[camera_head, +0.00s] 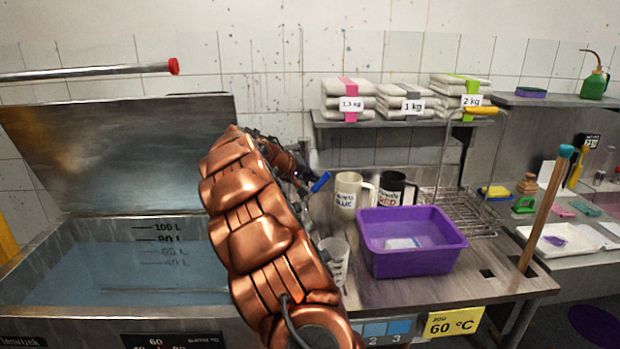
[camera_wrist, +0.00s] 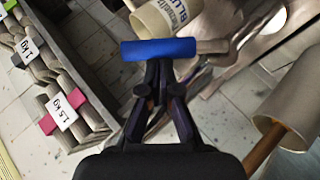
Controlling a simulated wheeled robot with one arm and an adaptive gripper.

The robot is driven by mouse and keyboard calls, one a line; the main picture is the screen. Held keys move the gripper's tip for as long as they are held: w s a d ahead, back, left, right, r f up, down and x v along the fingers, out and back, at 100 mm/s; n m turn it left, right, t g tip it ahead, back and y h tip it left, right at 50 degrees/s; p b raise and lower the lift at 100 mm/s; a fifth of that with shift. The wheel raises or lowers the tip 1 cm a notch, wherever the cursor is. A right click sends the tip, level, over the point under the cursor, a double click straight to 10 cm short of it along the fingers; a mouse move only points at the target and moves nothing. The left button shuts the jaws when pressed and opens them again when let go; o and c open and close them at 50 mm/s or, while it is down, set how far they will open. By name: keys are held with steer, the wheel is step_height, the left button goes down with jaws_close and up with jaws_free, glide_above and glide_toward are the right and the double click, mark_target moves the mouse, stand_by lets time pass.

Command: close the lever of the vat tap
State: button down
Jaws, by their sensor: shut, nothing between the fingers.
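The tap's lever has a blue grip (camera_head: 320,182); in the camera_head view it sticks out beside the end of my copper arm, slanting up to the right. In the camera_wrist view the blue grip (camera_wrist: 158,49) lies crosswise just beyond my fingertips, with a grey metal stem at its right end. My gripper (camera_wrist: 158,88) is shut and empty, its dark fingertips close to the grip; I cannot tell whether they touch it. My arm hides the tap body in the camera_head view. The steel vat (camera_head: 55,322) holds bluish liquid at the left, its lid raised.
A cream mug (camera_head: 348,190) and a dark-and-white mug (camera_head: 391,191) stand just right of the lever. A clear measuring beaker (camera_head: 337,258) and a purple tub (camera_head: 420,262) are nearer on the bench. A shelf (camera_head: 330,120) with labelled packs is behind. A wooden stick (camera_head: 541,220) stands at the right.

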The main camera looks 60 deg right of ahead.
mark_target(324, 181)
steer(key=shift+s+d+f+m+t+y+b, duration=0.5)
steer(key=shift+s+d+t+y+b, duration=0.15)
steer(key=shift+s+t+y, duration=0.25)
steer(key=shift+s+d+f+m+t+y+b, duration=0.15)
steer(key=shift+s+d+f+m+t+y, duration=0.15)
steer(key=shift+t+y, duration=0.2)
steer(key=shift+s+d+f+m+t+y+b, duration=0.2)
steer(key=shift+s+t+y, duration=0.1)
steer(key=shift+t+y, duration=0.15)
steer(key=shift+s+d+f+m+t+y+b, duration=0.15)
steer(key=shift+s+d+f+m+t+y, duration=0.2)
steer(key=shift+f+t+y, duration=0.25)
steer(key=shift+s+d+f+m+t+y+b, duration=0.2)
steer(key=shift+s+f+m+t+y, duration=0.1)
steer(key=shift+f+t+y, duration=0.25)
steer(key=shift+r, duration=0.1)
